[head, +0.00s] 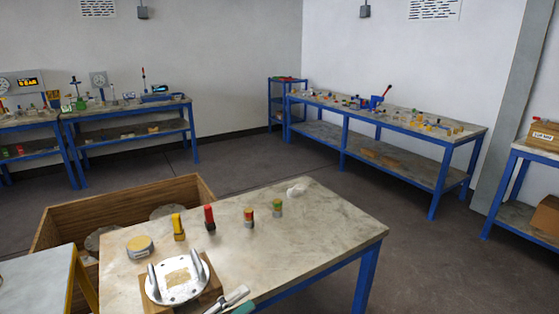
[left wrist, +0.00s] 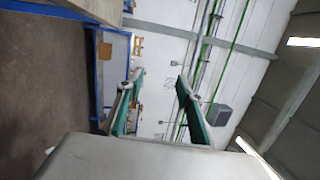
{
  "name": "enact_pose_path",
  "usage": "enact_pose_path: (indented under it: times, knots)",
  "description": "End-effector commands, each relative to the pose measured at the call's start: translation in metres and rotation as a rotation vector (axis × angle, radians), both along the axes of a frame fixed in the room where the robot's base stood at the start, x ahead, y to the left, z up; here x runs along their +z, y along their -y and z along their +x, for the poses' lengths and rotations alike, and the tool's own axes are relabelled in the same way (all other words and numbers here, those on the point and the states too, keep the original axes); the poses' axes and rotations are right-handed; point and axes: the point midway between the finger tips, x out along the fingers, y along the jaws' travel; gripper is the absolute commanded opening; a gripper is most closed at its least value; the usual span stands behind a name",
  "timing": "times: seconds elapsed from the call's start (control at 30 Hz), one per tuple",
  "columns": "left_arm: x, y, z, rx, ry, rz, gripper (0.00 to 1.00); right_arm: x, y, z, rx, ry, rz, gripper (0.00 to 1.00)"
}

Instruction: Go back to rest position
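My right gripper is in neither view.
Blue-legged benches line the walls. Open floor (head: 300,165) lies between.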

Motion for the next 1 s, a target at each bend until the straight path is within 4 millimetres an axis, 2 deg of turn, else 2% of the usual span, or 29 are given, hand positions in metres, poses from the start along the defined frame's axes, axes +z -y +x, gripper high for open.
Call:
enact_pose_path:
  times: [0.03,0.17,0.23,0.4,0.5,0.6,0.7,1.0]
  knots:
    - [-0.016,-0.008,-0.006,0.070,-0.127,-0.094,0.37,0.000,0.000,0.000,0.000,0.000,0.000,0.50]
    - [-0.064,-0.038,-0.021,0.255,-0.451,-0.327,0.37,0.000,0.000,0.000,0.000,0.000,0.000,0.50]
    - [-0.097,-0.056,-0.037,0.359,-0.630,-0.447,0.37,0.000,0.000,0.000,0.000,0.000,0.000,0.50]
    - [-0.177,-0.092,-0.099,0.597,-1.021,-0.709,0.37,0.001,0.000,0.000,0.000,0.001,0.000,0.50]
    - [-0.208,-0.103,-0.134,0.698,-1.178,-0.814,0.37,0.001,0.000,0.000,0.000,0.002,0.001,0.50]
    - [-0.227,-0.109,-0.159,0.765,-1.277,-0.879,0.37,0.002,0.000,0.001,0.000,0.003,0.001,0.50]
    - [-0.236,-0.111,-0.172,0.797,-1.326,-0.912,0.37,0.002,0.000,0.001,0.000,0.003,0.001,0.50]
    - [-0.237,-0.112,-0.174,0.802,-1.334,-0.919,0.37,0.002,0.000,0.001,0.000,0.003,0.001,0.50]
